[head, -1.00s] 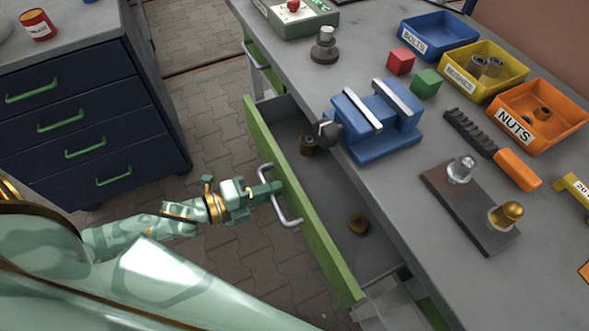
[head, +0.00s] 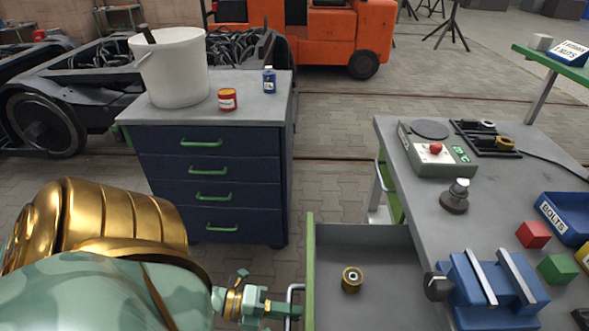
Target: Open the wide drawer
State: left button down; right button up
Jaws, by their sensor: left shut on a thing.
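The wide drawer (head: 310,262) with a green front stands pulled out from under the grey workbench (head: 430,205). Its grey inside shows, with a brass bushing (head: 352,279) lying in it. A pale bar handle (head: 290,294) is on the outer face of the front. My left gripper (head: 287,311) is shut on this handle at the bottom of the head view. The lower part of the handle and the near end of the drawer are cut off by the picture edge. My right gripper is not in view.
A blue vise (head: 490,290) sits on the bench edge above the drawer. A dark blue cabinet (head: 215,185) with green handles stands left, carrying a white bucket (head: 175,70). Paved floor (head: 330,190) lies between cabinet and bench. An orange forklift (head: 335,35) stands behind.

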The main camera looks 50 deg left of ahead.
pick_arm(q)
jog(key=c, duration=1.8)
grip_release()
jog(key=shift+a, duration=0.1)
jog(key=p+v, duration=0.2)
jog(key=v, duration=1.4)
jog(key=shift+s+f, duration=0.1)
jog(key=shift+s, duration=0.05)
